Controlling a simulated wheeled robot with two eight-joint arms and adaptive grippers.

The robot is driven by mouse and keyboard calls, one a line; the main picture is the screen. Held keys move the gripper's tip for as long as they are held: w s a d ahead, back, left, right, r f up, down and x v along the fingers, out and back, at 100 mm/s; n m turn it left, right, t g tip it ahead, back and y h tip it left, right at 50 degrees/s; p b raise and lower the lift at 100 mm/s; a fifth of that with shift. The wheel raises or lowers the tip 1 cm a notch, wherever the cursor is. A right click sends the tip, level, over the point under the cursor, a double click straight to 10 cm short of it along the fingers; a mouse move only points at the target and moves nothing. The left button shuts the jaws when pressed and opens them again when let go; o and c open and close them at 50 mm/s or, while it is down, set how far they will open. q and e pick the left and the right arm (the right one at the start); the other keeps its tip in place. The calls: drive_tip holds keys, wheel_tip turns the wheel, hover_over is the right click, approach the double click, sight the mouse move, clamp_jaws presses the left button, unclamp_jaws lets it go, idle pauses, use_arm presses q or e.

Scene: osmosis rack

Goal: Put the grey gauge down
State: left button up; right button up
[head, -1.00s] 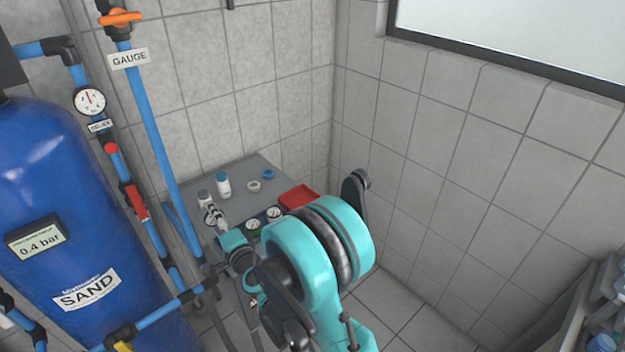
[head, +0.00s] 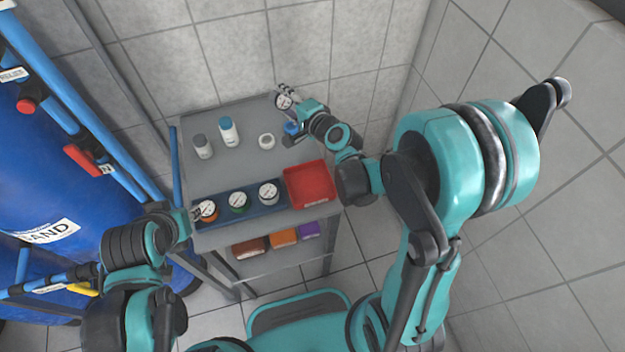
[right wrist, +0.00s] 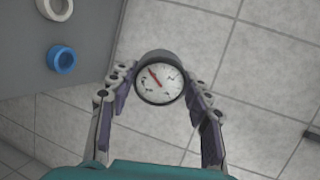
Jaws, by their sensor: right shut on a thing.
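My right gripper (head: 287,99) is shut on the grey gauge (right wrist: 159,78), a round white dial with a red needle and a dark grey rim. The gauge also shows in the head view (head: 283,102), held near the back right corner of the grey cart. In the right wrist view the fingers (right wrist: 158,92) clasp it from both sides, with tiles behind it and the cart top to the left. My left gripper (head: 194,214) is at the left end of the blue tray (head: 222,213), close beside the orange-rimmed gauge (head: 207,210); its fingers are too small to read.
The tray also holds a green-rimmed gauge (head: 238,202) and a pale-rimmed gauge (head: 268,194). A red bin (head: 309,184) is right of it. Blue pipes (head: 100,165) run at left.

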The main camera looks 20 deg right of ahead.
drive_tip(key=s+a+f+n+g+p, duration=0.25)
drive_tip(key=s+f+n+g, duration=0.35)
drive_tip(key=s+n+g, duration=0.5)
drive_tip(key=s+d+n+g+h, duration=0.2)
drive_tip(key=s+d+h, duration=0.15)
drive_tip(key=s, duration=0.45)
drive_tip(key=s+d+n+g+h, duration=0.1)
drive_tip(key=s+d+h, duration=0.1)
drive_tip(key=s+d, duration=0.35)
drive_tip(key=b, duration=0.3)
hover_over(309, 186)
wheel_tip(309, 186, down, 7)
drive_tip(key=shift+r, duration=0.1)
wheel_tip(309, 186, down, 4)
drive_tip(key=shift+f+b, duration=0.1)
drive_tip(key=shift+b, duration=0.8)
